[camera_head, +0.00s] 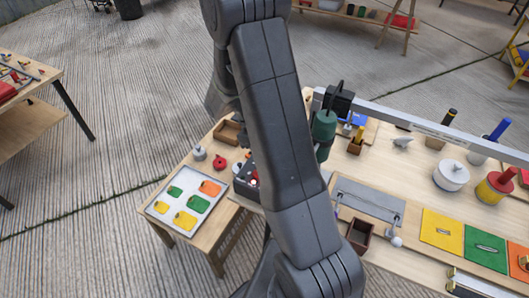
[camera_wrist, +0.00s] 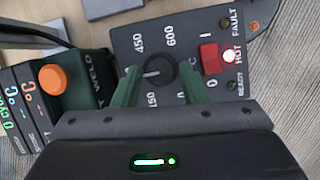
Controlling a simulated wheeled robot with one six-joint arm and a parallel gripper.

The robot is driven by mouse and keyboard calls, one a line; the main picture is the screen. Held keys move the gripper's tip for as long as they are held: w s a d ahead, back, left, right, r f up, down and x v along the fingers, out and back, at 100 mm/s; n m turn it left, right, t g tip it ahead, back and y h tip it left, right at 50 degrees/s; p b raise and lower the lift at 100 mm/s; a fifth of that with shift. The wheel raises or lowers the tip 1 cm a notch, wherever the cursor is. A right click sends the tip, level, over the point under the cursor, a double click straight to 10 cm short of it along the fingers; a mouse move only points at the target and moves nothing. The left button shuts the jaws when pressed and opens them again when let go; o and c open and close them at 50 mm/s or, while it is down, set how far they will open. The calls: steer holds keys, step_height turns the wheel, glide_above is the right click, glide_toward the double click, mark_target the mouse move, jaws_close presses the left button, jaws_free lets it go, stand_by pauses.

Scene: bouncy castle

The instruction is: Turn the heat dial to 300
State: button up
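The heat dial (camera_wrist: 159,72) is a round black knob on a dark control panel in the wrist view. A pale mark on it lies towards the left. I can read 450, 600, 0 and part of 150 around it; the 300 mark is not visible, and my left finger covers that side. My gripper (camera_wrist: 159,76) has two green fingers, one on each side of the dial, with small gaps to the knob. It is open. In the head view the panel's box (camera_head: 243,187) is mostly hidden behind my arm, and my gripper is hidden.
A red switch (camera_wrist: 210,59) sits right of the dial, beside a lit HOT lamp (camera_wrist: 229,56). A green unit with an orange knob (camera_wrist: 53,79) stands close on the left. A white tray (camera_head: 160,208) of coloured tags lies near the table corner.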

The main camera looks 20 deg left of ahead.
steer(key=shift+o, duration=0.8)
steer(key=v, duration=1.3)
steer(key=shift+r, duration=0.4)
steer(key=shift+a, duration=0.1)
steer(key=x, duration=1.4)
steer(key=shift+a+r, duration=0.1)
